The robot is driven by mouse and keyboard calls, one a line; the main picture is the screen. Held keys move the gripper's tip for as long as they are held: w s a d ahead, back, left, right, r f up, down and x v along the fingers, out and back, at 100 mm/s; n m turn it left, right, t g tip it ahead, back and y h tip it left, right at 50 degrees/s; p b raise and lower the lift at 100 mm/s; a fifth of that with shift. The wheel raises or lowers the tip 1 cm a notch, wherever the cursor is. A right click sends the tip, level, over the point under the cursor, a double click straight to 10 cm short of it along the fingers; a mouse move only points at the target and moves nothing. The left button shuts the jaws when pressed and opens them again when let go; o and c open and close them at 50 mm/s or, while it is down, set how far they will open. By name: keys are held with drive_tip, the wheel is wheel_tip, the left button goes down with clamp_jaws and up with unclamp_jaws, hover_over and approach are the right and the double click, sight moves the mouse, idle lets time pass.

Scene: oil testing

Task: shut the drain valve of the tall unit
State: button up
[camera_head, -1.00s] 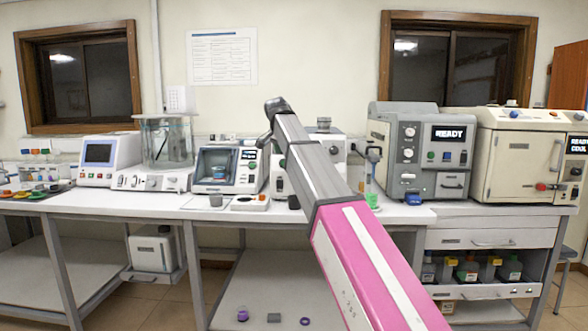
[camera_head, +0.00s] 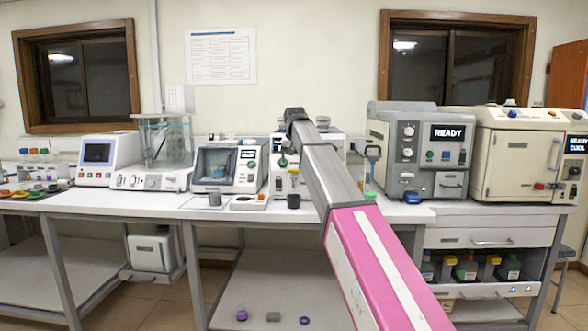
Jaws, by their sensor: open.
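The tall grey unit (camera_head: 376,141) stands on the bench right of centre, with a READY display and dials on its front. A blue part (camera_head: 411,197) sits at its lower front; I cannot tell whether this is the drain valve or how it is set. My arm reaches up from the lower right.
A small unit with a window (camera_head: 217,166), a glass bath (camera_head: 163,145) and a screen unit (camera_head: 104,157) stand to the left. A cream oven-like unit (camera_head: 520,157) stands close on the right. A dark cup (camera_head: 293,201) is near the bench front.

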sight(294, 171)
drive_tip(key=shift+x, duration=2.5)
